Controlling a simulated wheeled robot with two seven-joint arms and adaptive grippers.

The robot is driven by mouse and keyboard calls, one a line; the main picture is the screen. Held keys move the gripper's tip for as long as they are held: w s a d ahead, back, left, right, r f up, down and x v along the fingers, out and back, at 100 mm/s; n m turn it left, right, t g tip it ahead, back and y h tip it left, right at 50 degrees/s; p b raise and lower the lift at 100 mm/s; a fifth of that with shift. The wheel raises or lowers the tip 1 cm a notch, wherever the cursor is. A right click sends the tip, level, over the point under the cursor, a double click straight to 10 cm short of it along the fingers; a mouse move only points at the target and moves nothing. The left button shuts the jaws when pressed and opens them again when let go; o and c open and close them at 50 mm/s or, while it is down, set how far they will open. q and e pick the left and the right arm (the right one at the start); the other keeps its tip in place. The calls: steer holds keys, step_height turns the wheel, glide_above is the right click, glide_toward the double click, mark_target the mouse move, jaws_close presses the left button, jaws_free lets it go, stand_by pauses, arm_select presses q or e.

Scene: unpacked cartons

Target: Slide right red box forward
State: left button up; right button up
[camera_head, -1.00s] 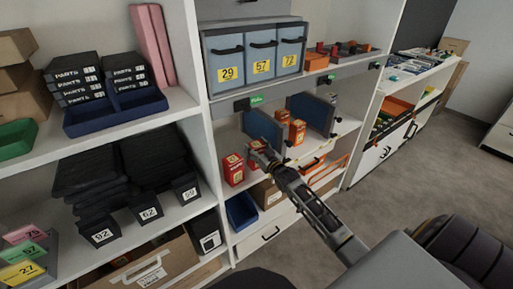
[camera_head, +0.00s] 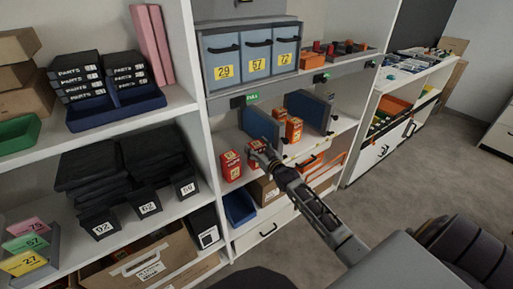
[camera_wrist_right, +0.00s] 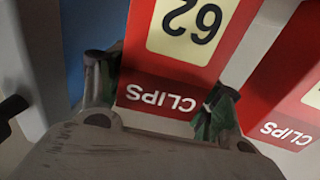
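The right red box, marked CLIPS and 62, shows in the right wrist view (camera_wrist_right: 170,60) upside down, between the two fingers of my right gripper (camera_wrist_right: 160,95). The fingers are at its two sides and their green pads appear to press on it. In the head view, my right gripper (camera_head: 258,153) reaches onto the middle shelf and largely hides this box. The left red box (camera_head: 231,166) stands apart at the left; it also shows in the right wrist view (camera_wrist_right: 290,90). My left gripper is not in view.
Two orange-red boxes (camera_head: 294,130) and blue panels (camera_head: 303,110) stand farther back on the same shelf. Numbered grey-blue drawers (camera_head: 255,55) are above. A blue bin (camera_head: 240,208) and a cardboard box (camera_head: 266,190) are below. A white upright (camera_head: 201,120) bounds the shelf at left.

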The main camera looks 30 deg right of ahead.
steer(key=o, duration=0.3)
steer(key=shift+s, duration=0.2)
steer(key=shift+s, duration=1.05)
steer(key=s, duration=0.9)
steer(key=shift+s, duration=0.25)
